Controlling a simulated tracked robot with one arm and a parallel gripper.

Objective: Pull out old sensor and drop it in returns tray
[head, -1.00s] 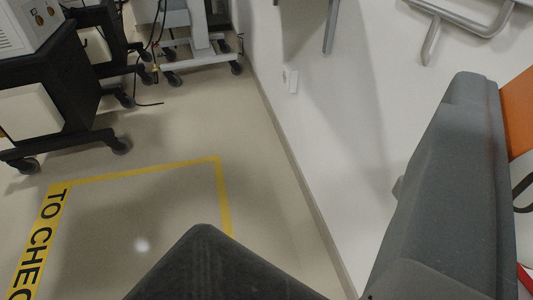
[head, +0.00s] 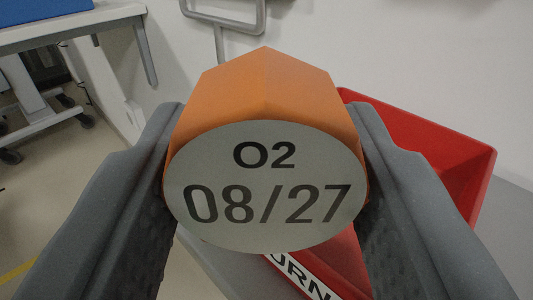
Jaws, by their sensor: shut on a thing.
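The old sensor (head: 262,95) is an orange block with a round pale label reading "O2 08/27", large in the middle of the head view. My gripper (head: 266,150) is shut on it, one dark grey finger pressed to each side. The returns tray (head: 425,140) is red and lies behind and below the sensor, to the right. Its white label shows only "URN". The sensor and the right finger hide much of the tray, and I cannot tell what lies in it.
The tray rests on a grey surface (head: 510,195). A white table (head: 70,25) with a blue item on top stands at the upper left, with a wheeled stand beneath it. A grey metal rail (head: 222,14) is by the white wall. Floor shows at the left.

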